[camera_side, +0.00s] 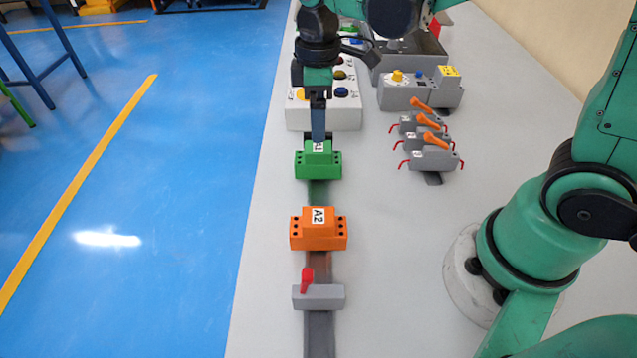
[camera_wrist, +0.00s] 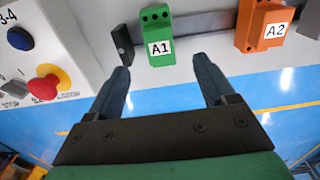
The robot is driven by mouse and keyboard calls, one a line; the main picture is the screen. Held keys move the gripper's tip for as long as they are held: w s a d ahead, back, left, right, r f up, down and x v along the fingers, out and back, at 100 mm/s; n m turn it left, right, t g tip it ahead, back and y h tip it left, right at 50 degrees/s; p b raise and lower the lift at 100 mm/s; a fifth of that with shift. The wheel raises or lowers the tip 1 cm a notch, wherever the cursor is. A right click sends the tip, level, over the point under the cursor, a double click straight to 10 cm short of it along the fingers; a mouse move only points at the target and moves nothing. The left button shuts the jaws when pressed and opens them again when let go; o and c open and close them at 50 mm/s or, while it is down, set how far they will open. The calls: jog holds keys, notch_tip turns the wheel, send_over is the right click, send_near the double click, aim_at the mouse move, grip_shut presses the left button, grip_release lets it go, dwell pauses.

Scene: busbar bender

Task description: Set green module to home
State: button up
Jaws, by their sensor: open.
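The green module (camera_side: 318,165), labelled A1, sits on the dark rail (camera_side: 320,335) that runs along the table. My gripper (camera_side: 318,138) is at the module's far side and top in the side view, with its fingers partly covering one another. In the wrist view my gripper (camera_wrist: 162,68) is open, one finger to each side of the green module (camera_wrist: 156,28). A gap shows between each finger and the module, and nothing is held. I cannot tell whether the fingertips are level with the module's body.
An orange module (camera_side: 318,234) labelled A2 and a grey block (camera_side: 330,297) with a red lever sit nearer on the rail. A button box (camera_side: 345,120) stands just behind my gripper. Grey units with orange levers (camera_side: 434,160) stand right. A small black block (camera_wrist: 122,44) is beside the green module.

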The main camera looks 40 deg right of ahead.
aim_at(318, 147)
jog(key=shift+o, duration=1)
jog(key=m, duration=1.7)
jog(key=shift+m, duration=0.3)
jog(key=shift+f, duration=2.85)
grip_shut()
